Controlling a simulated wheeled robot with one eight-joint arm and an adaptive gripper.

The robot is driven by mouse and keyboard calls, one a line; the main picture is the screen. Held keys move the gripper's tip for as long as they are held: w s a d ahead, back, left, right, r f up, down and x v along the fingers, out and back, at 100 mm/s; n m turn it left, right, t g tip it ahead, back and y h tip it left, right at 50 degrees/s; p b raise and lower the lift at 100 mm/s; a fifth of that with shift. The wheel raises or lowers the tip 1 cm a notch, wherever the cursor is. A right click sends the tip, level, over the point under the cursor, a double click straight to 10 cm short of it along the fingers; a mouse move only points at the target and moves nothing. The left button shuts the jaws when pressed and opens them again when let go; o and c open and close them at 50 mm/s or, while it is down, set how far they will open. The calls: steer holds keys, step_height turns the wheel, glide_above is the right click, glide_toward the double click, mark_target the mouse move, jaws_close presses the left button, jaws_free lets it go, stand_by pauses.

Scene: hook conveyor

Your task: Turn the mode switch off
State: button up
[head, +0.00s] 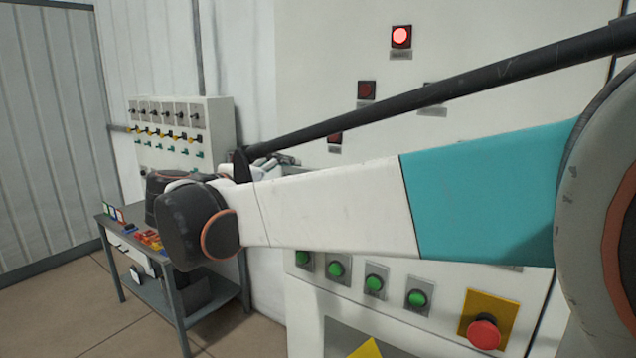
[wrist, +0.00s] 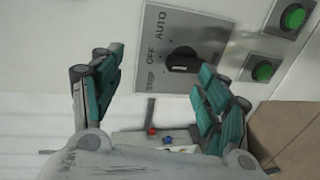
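The mode switch is a black knob (wrist: 183,62) on a grey plate (wrist: 210,30) marked STEP, OFF and AUTO in the wrist view. The knob's bar lies roughly across the picture, level with the area near OFF; I cannot tell for sure which mark it points to. My gripper (wrist: 160,64) is open, with a green-padded finger on each side. The right finger is close to the knob's right side, the left one well apart from it; contact cannot be made out. In the head view my arm hides the switch and most of the gripper.
Green buttons (head: 336,269) and a red emergency button (head: 484,332) on a yellow plate sit low on the white cabinet (head: 330,80). A red lamp (head: 401,35) glows above. A small table (head: 178,262) and a wall box (head: 220,118) stand at the left.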

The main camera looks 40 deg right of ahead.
steer(key=f+v, duration=0.2)
steer(key=v, duration=1)
steer(key=shift+s+a+f, duration=0.35)
steer(key=shift+a+f, duration=0.1)
steer(key=shift+f, duration=0.05)
stand_by(0.6)
steer(key=shift+d+p, duration=0.1)
steer(key=shift+p, duration=0.3)
